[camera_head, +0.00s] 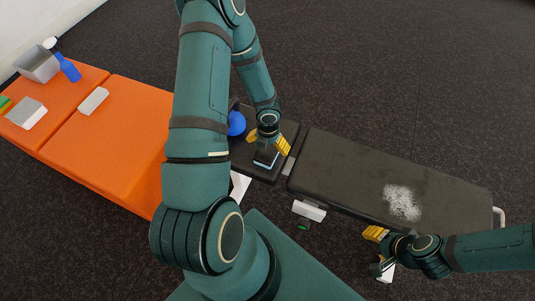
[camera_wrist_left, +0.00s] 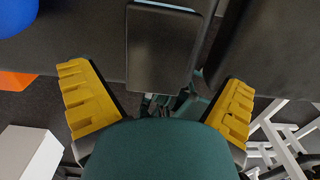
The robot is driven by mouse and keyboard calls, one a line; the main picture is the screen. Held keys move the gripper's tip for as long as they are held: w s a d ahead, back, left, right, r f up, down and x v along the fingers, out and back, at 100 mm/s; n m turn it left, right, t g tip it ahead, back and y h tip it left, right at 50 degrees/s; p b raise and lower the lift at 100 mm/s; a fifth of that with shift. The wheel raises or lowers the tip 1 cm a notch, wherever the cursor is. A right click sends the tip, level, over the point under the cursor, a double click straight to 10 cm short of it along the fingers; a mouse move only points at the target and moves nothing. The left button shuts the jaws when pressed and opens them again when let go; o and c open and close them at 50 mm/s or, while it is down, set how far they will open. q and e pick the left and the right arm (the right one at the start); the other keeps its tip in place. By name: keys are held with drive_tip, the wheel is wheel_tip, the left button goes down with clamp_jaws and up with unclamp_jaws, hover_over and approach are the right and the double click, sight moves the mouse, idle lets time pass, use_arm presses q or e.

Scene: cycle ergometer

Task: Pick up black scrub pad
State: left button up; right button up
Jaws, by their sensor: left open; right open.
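A flat dark rectangular block with a pale blue edge (camera_head: 265,159), which looks like the black scrub pad, lies on the small black bench section (camera_head: 285,135). It also shows in the left wrist view (camera_wrist_left: 162,50), beyond and between the yellow fingers. My left gripper (camera_head: 268,144) is open close to the block, one finger to each side; the left wrist view also shows it (camera_wrist_left: 158,78). No grip on the block shows. My right gripper (camera_head: 377,252) is open and empty beside the long bench's near edge.
A blue ball (camera_head: 236,123) sits left of the block. The long black bench (camera_head: 345,170) carries a white powdery patch (camera_head: 401,202). An orange padded table (camera_head: 125,125) holds a grey bin (camera_head: 37,66), a blue spray bottle (camera_head: 70,70) and white blocks.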

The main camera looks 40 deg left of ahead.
sight(268, 150)
use_arm(q)
wheel_tip(268, 150, down, 4)
drive_tip(key=shift+a+r+b, duration=0.1)
drive_tip(key=shift+b, duration=0.75)
drive_tip(key=shift+c, duration=1)
drive_tip(key=c, duration=0.9)
drive_tip(key=shift+r, duration=0.1)
wheel_tip(268, 150, up, 9)
drive_tip(key=p, duration=0.5)
drive_tip(key=shift+r, duration=0.45)
